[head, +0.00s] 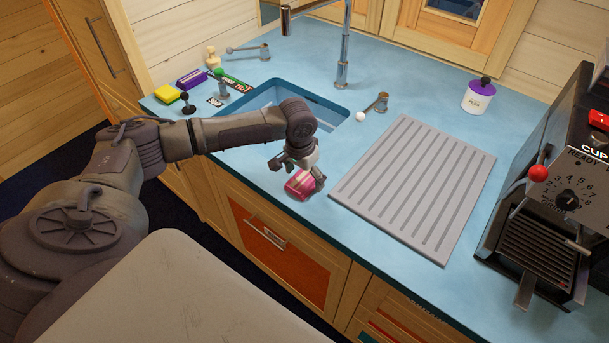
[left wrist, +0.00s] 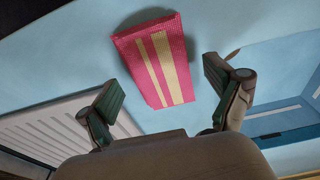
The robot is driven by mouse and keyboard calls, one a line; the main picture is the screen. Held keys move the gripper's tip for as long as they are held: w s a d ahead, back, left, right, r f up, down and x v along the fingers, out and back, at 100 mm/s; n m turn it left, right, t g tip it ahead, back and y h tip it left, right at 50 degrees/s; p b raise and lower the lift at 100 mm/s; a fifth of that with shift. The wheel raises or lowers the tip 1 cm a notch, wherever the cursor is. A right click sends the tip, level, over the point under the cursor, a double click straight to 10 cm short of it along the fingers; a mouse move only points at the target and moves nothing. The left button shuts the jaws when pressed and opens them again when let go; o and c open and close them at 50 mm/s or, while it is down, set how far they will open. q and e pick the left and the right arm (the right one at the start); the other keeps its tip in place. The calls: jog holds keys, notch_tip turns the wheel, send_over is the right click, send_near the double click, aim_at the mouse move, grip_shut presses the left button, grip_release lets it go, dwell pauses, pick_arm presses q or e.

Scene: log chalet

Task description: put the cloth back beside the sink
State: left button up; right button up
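The cloth (head: 299,186) is a folded pink piece with cream stripes. It lies on the blue counter near its front edge, between the sink (head: 338,108) and the grey ribbed draining mat (head: 336,189). My left gripper (head: 305,176) is just over the cloth and partly covers it in the head view. In the left wrist view the cloth (left wrist: 154,58) shows ahead of my left gripper (left wrist: 163,90), whose fingers are spread wide with nothing held between them. Whether a finger touches the cloth, I cannot tell. My right gripper is not in view.
A tall faucet (head: 344,58) stands behind the sink. A yellow sponge (head: 167,94), a purple box (head: 192,79) and small items stand left of the sink. A white lidded jar (head: 478,97) and a coffee machine (head: 550,200) are at the right.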

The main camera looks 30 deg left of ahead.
aim_at(301, 182)
pick_arm(q)
notch_tip(301, 182, up, 12)
jog(key=s+b, duration=0.1)
jog(key=b, duration=0.1)
jog(key=shift+s+r, duration=0.15)
jog(key=shift+s, duration=0.05)
jog(key=shift+a, duration=0.1)
dwell(0.6)
